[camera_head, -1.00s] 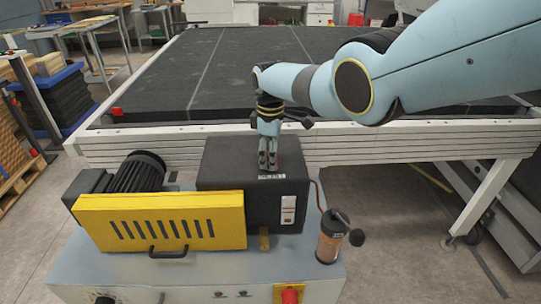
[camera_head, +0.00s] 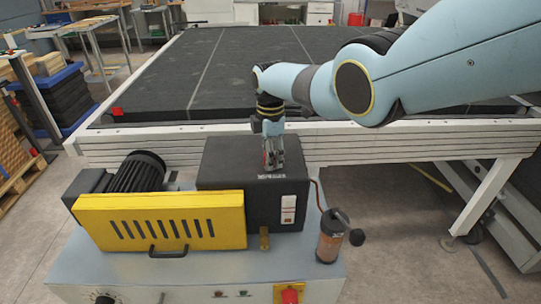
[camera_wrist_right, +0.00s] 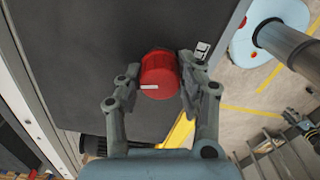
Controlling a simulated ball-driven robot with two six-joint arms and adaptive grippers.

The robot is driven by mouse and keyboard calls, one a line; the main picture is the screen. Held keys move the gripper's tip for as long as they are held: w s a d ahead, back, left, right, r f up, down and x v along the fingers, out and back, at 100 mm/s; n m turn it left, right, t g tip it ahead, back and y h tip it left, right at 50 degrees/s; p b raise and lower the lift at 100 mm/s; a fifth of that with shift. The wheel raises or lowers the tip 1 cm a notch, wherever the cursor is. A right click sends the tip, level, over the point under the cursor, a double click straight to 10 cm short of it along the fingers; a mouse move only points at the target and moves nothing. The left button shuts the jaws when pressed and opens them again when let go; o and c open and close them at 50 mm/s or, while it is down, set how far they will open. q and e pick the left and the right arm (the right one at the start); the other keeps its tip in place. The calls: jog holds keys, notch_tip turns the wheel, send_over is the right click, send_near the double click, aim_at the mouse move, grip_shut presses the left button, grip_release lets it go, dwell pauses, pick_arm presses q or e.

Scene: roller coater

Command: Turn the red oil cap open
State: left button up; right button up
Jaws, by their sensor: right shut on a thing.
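The red oil cap (camera_wrist_right: 158,72) sits on top of the black gearbox housing (camera_wrist_right: 75,60) and shows clearly in the right wrist view. It is round with ribbed sides and a white mark near its edge. My right gripper (camera_wrist_right: 155,85) is shut on the cap, with one finger on each side of it. In the head view my right gripper (camera_head: 273,163) points down onto the top of the black housing (camera_head: 225,170), and its fingers hide most of the cap. My left gripper is not in view.
A yellow guard (camera_head: 160,222) and a dark motor (camera_head: 140,172) stand left of the housing. A red knob (camera_head: 290,294) is at the front. A large dark conveyor table (camera_head: 240,75) lies behind.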

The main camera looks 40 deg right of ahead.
jog(key=shift+w+r, duration=0.1)
jog(key=o, duration=1.2)
jog(key=shift+c, duration=0.2)
notch_tip(320, 180, up, 12)
